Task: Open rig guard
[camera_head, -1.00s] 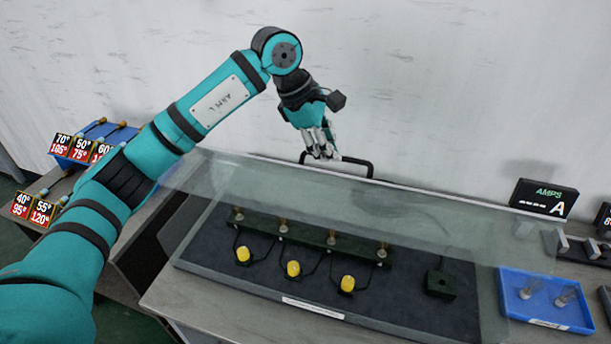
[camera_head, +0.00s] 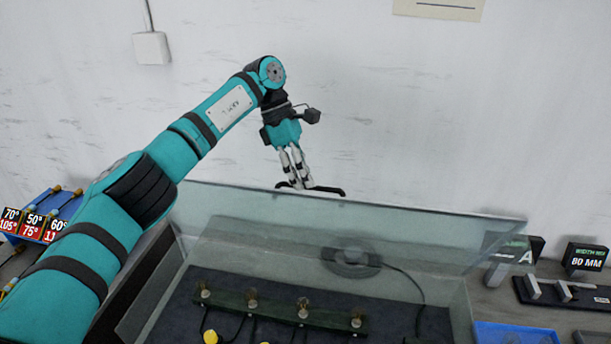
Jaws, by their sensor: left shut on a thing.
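The rig guard (camera_head: 410,225) is a clear box-like cover. Its lid panel stands tilted up, with the dark handle (camera_head: 328,190) at its top edge. My left gripper (camera_head: 297,186) points down at that edge and is shut on the handle. Under and in front of the panel, the rig (camera_head: 270,307) shows a dark green bar with several brass-coloured posts and a yellow piece on its dark base. The lower part of the rig is cut off by the frame. My right gripper is out of view.
A blue tray (camera_head: 500,334) is at the lower right. An AMPS display stands partly behind the glass, and a width display (camera_head: 585,258) is to its right. The white wall is behind.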

